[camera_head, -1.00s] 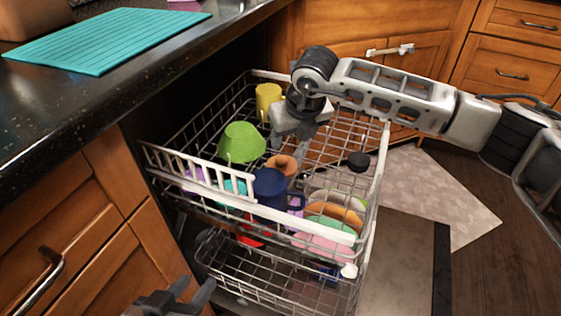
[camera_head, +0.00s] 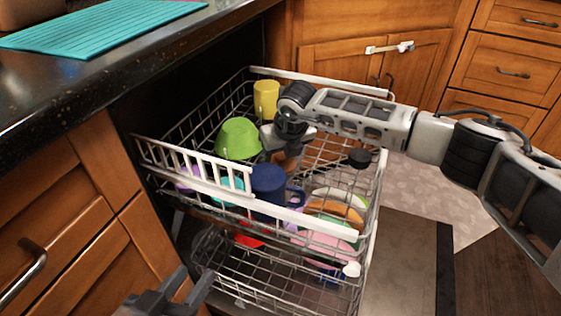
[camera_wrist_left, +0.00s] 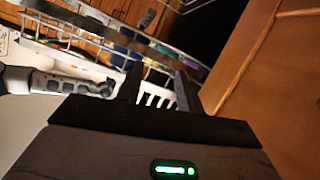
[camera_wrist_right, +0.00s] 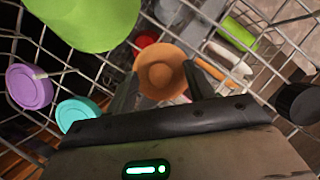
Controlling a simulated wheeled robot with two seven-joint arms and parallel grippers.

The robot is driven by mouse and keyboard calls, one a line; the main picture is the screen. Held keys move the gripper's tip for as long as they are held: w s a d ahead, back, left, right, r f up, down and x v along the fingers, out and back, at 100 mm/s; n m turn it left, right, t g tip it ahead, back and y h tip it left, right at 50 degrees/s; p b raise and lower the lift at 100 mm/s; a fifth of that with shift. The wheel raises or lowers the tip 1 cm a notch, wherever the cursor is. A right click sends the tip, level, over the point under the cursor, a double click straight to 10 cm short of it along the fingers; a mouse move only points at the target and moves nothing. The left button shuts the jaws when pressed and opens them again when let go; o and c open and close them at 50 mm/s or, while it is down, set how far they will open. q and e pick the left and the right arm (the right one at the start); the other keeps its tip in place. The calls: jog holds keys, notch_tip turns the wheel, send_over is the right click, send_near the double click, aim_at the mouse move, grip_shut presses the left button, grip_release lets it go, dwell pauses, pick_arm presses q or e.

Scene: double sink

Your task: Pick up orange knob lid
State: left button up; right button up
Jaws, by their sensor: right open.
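The orange knob lid (camera_wrist_right: 161,68) sits in the upper dish rack, round with a raised middle, between and just beyond my right fingertips in the right wrist view. In the head view the orange lid (camera_head: 288,161) shows only partly below my right gripper (camera_head: 286,143), which hides the rest. My right gripper (camera_wrist_right: 162,86) is open and empty, pointing down; I cannot tell whether a finger touches the lid. My left gripper (camera_head: 187,286) is open and empty, low in front of the rack; its spread fingers also show in the left wrist view (camera_wrist_left: 157,85).
A green bowl (camera_head: 238,138), yellow cup (camera_head: 266,97) and blue mug (camera_head: 268,186) stand close around. A black round item (camera_head: 359,157) and several plates are at the right. The rack's white rail (camera_head: 275,218) borders the front. The counter (camera_head: 100,90) rises at left.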

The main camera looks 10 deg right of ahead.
jog(key=c, duration=1)
jog(key=shift+c, duration=0.2)
